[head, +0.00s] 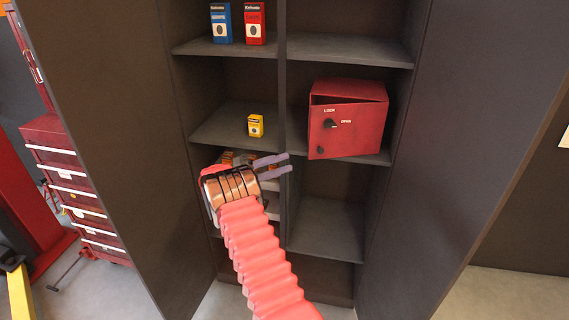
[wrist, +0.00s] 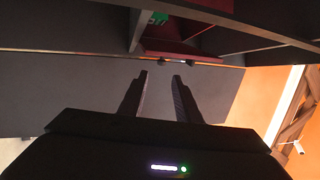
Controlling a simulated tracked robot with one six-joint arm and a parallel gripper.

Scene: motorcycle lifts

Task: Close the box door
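The red box (head: 347,128) stands on a right-hand shelf of the dark cabinet in the head view. Its door carries a dark knob (head: 330,123) and the words LOCK and OPEN. The door looks ajar, with a dark gap under the box's top edge. My gripper (head: 288,163) is left of and below the box, in front of the cabinet's middle divider, and apart from the box. Its two fingers are spread with nothing between them, as the wrist view (wrist: 160,80) also shows. A dark red surface (wrist: 185,48) and a green item (wrist: 158,18) show beyond the fingers there.
Blue (head: 221,23) and red (head: 255,23) cartons stand on the upper left shelf, a yellow carton (head: 255,126) below. Open cabinet doors flank the shelves at left (head: 115,130) and right (head: 480,130). The shelf (head: 326,225) below the box is empty.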

